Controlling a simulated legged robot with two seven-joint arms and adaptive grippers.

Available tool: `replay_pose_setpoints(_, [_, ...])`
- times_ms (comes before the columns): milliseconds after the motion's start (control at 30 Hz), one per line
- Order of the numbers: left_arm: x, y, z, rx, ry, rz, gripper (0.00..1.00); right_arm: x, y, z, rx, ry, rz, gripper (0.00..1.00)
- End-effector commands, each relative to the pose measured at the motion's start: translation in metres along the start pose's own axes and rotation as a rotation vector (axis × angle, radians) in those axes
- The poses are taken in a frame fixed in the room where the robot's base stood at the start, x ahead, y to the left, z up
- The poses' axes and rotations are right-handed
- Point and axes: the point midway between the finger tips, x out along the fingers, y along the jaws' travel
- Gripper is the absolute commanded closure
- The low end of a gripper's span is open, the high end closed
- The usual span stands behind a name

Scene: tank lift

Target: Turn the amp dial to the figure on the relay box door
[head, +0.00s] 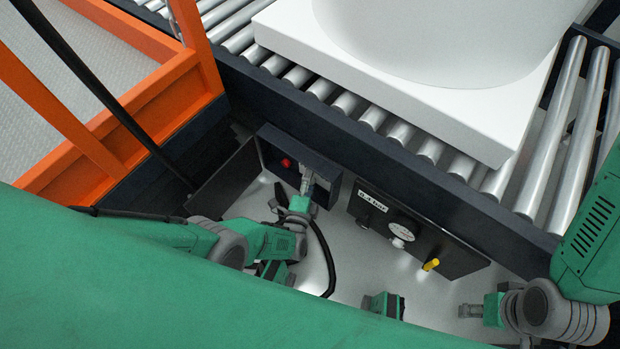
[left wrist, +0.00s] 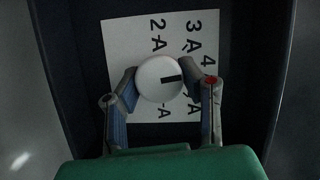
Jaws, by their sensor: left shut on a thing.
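The amp dial (left wrist: 160,79) is a white round knob with a black mark that points to the right in the left wrist view. Behind it is a white card (left wrist: 125,40) with 2 A, 3 A and 4 legible; other figures are partly hidden. My left gripper (left wrist: 161,84) is shut on the dial, one finger on each side. In the head view my left gripper (head: 307,183) reaches into the open relay box (head: 325,165), hiding the dial. The dark relay box door (head: 225,182) stands open to the left; no figure on it is readable. My right gripper (head: 470,311) is away at the lower right.
A red switch (head: 286,162) is inside the relay box. To the right, a dark panel (head: 440,245) has a bar label, a round gauge (head: 402,228) and a yellow lever (head: 431,265). A roller conveyor (head: 345,102) carries a white tank (head: 400,90). An orange frame (head: 150,90) stands left.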

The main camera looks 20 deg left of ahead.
Motion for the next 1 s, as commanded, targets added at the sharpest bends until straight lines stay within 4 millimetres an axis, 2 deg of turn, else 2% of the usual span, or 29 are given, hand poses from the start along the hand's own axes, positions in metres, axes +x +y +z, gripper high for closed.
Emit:
replay_pose_setpoints(33, [-0.0064,0.0063,-0.0005,0.000,0.001,0.016,0.95,0.0001,0.0000,0.0000,0.000,0.000,0.000,0.60])
replay_pose_setpoints(67, [-0.0064,0.0063,-0.0005,0.000,0.001,0.016,0.56,0.0001,0.0000,0.0000,0.000,0.000,0.000,0.60])
replay_pose_setpoints(100, [-0.0063,0.0061,-0.0005,0.000,0.001,0.015,0.44,0.0001,0.0000,0.0000,0.000,0.000,0.000,0.60])
replay_pose_setpoints(733, [-0.0009,0.0014,-0.0004,-0.007,0.001,0.005,0.44,-0.0005,-0.0001,0.0009,0.000,0.002,0.000,0.60])
replay_pose_setpoints(1000, [0.0009,0.0020,-0.0010,-0.079,0.002,0.035,0.44,-0.0005,0.0000,0.0008,0.000,0.002,0.000,0.60])
